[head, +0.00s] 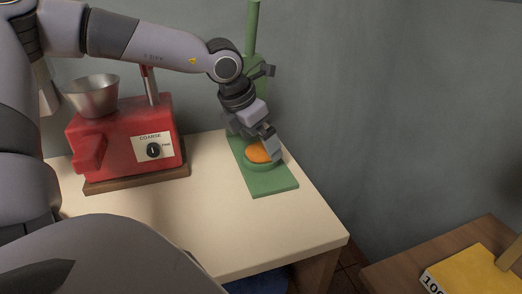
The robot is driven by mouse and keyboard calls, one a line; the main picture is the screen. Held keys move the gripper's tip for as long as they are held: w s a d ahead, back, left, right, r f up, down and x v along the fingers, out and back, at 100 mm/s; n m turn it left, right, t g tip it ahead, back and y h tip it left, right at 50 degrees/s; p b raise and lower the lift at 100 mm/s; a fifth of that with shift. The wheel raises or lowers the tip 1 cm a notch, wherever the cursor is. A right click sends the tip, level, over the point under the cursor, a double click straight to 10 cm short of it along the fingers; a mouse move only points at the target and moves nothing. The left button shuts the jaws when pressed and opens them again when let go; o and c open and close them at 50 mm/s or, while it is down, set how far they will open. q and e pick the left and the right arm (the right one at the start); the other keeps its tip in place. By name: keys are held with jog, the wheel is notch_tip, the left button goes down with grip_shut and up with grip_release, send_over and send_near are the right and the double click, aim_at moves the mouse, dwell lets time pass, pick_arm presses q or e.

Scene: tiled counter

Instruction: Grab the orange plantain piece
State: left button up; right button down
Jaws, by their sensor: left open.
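The orange plantain piece (258,152) sits in a round green dish on the base of a green press stand (270,183), near the back right of the counter. My left gripper (267,143) is open and points down at the piece from above. One finger overlaps the right side of the piece in the head view. Whether it touches the piece cannot be told. The other finger is partly hidden by the gripper body. My right gripper is not in view.
A red grinder (125,140) with a metal bowl on top stands on a wooden base to the left. The front of the pale counter (200,215) is clear. The green post rises behind my gripper. A wooden table at the lower right holds a yellow object (470,272).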

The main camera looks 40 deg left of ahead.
pick_arm(q)
jog(key=shift+w+f, duration=0.25)
jog(key=shift+f, duration=0.35)
jog(key=c, duration=1.2)
jog(key=shift+c, duration=0.2)
jog(key=shift+d+r, duration=0.15)
